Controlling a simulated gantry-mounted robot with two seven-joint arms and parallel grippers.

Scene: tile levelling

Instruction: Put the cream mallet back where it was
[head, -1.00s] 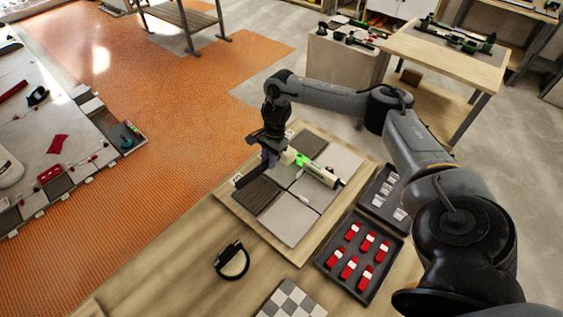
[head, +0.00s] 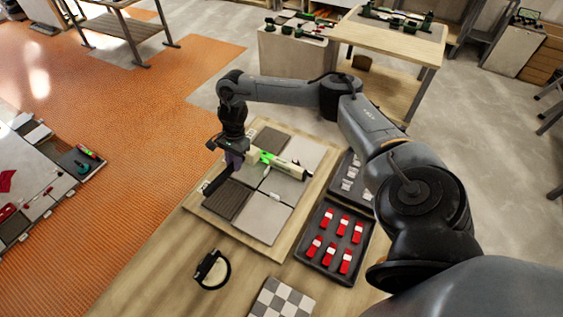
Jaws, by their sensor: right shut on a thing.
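My right gripper (head: 235,160) is low over the left edge of the tiled board (head: 203,212), pointing down. It is shut on what looks like the cream mallet (head: 252,156), whose pale head shows just right of the fingers. A dark bar (head: 217,181) reaches down-left from the fingers; I cannot tell whether it is the mallet's handle. A green and cream tool (head: 283,165) lies across the grey tiles, close to the pale head. The fingers hide the grip, and I cannot tell whether the mallet touches the board. My left gripper is out of view.
A dark tray (head: 328,272) of red wedges stands right of the board, with a tray of clear pieces (head: 351,176) behind it. A black-strapped round object (head: 211,270) and a checkered tile (head: 282,300) lie in front. The wooden bench (head: 150,270) is bare at front left.

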